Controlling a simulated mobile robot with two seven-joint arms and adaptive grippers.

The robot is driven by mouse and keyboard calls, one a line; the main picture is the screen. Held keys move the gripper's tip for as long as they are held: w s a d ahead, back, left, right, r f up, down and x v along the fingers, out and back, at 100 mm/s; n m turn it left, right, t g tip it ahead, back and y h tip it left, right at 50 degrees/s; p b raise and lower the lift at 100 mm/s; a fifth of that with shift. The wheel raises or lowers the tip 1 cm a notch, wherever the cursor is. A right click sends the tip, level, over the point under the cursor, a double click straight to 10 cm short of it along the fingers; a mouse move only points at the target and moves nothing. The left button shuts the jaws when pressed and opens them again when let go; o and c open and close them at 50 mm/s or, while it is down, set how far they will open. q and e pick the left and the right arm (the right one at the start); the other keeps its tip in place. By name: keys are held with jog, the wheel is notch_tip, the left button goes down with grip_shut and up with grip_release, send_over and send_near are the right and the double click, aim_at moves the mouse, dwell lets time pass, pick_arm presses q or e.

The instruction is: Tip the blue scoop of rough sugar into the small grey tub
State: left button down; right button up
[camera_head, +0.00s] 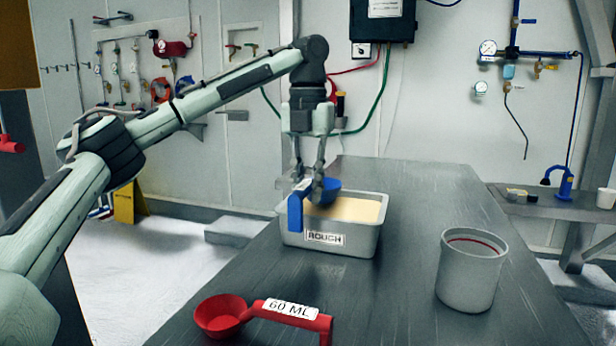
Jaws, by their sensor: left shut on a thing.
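My left gripper (311,183) points down over the back left of the metal tub labelled ROUGH (359,241). It is shut on the blue scoop (295,212). The scoop's bowl is over the pale sugar (353,210) in that tub, and its handle hangs at the tub's left side. I cannot tell whether the bowl touches the sugar or what it holds. The small grey tub (467,280) stands upright on the table at the right front, with a red line inside near its rim. My right gripper is not in view.
A red scoop (222,316) labelled 60 ML lies at the table's front left. The dark table (400,310) is bare between the ROUGH tub and the grey tub. A side bench (545,208) at the right holds a blue item and a white cup.

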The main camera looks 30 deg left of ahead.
pick_arm(q)
jog(key=shift+w+d+f, duration=0.75)
jog(key=shift+d+f, duration=0.95)
jog(key=shift+d, duration=1.25)
jog(key=s+a+r, duration=0.1)
jog(key=a+r, duration=0.3)
jog(key=r, duration=0.3)
jog(key=shift+r, duration=0.25)
jog(key=shift+w+d+f+g+y, duration=0.1)
jog(key=shift+d+g+y, duration=0.25)
jog(key=shift+y, duration=0.6)
jog(key=shift+w+d+f+g+y, duration=0.15)
jog(key=shift+d+y, duration=0.35)
jog(key=shift+y, duration=0.5)
jog(key=shift+w+d+f+g+y, duration=0.1)
jog(key=shift+d+g+y, duration=0.3)
jog(key=shift+y, duration=0.55)
